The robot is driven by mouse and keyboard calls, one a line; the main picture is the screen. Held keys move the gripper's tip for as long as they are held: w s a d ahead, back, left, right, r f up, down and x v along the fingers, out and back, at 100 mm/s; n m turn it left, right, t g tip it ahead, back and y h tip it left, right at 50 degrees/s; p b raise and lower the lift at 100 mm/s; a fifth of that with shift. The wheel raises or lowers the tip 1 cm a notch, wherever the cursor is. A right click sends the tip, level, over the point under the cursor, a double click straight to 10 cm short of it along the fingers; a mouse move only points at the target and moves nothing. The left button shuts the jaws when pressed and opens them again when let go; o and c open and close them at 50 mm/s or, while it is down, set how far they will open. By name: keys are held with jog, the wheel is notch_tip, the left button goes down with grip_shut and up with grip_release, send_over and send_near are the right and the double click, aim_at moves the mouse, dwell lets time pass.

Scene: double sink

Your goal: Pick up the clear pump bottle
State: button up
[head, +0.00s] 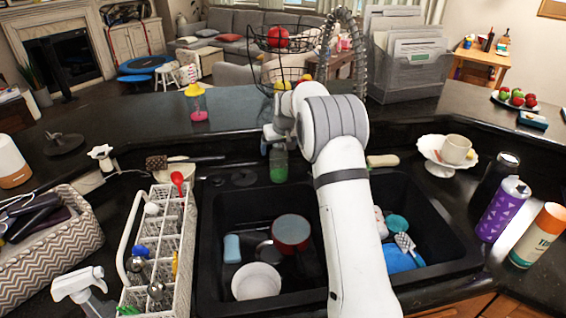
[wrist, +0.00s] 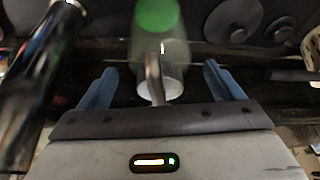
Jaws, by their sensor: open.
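The clear pump bottle (head: 279,168) holds green liquid and stands behind the sink, below my gripper (head: 272,140) in the head view. My arm hides part of the area around it. In the wrist view the clear bottle (wrist: 160,48) lies between the two blue fingers of my open gripper (wrist: 159,72), with a gap on each side. Its green part is at the top of that picture, and its metal pump and pale top are nearest to the palm. The bottle looks slightly blurred.
A black double sink (head: 213,200) holds dishes. A white rack (head: 160,245) stands left of it. A coiled faucet (head: 331,32) rises behind my arm. In the wrist view a dark, shiny tube (wrist: 32,75) is close on the left. A cup (head: 455,149) sits to the right.

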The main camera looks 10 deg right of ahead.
jog(key=shift+c, duration=0.6)
jog(key=c, duration=1.6)
